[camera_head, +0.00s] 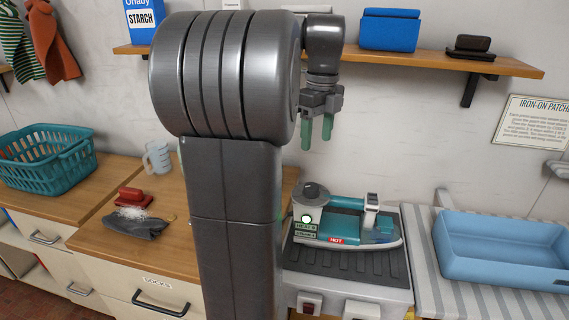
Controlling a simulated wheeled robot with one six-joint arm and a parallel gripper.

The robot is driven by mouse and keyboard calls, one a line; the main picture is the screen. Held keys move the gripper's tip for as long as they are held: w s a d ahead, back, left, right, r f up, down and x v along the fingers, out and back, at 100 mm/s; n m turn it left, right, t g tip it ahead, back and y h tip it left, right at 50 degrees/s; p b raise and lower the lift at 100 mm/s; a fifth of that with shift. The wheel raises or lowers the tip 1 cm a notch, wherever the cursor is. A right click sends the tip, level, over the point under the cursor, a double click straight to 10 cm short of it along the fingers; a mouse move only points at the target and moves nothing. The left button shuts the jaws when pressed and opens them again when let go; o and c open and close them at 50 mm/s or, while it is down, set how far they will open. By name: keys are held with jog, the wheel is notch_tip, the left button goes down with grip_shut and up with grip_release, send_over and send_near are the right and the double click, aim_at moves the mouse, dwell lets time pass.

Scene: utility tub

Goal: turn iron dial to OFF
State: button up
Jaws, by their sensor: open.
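The iron (368,228) is teal and grey and lies on a dark ribbed pad on a light cabinet, right of my arm's column. A red HOT label shows on its side. A dark round knob, which looks like the iron dial (311,190), tops its left end. Below it are a lit green lamp and small labels, too small to read surely. The dial's setting cannot be made out. My gripper (317,135) hangs above the iron with its green fingers pointing down. It is open and empty, apart from the dial.
A shelf (400,57) with a blue box and other items runs behind my gripper. A blue tub (500,250) stands right of the iron. A teal basket (45,160), a jug and a red brush are on the left counter.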

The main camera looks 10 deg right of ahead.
aim_at(311, 185)
jog(key=shift+m, duration=0.3)
jog(key=f, duration=0.9)
jog(key=f+b, duration=0.1)
jog(key=f, duration=0.3)
jog(key=shift+w+a+f, duration=0.15)
jog(key=shift+w+a, duration=0.05)
jog(key=shift+a, duration=0.05)
jog(key=c, duration=1)
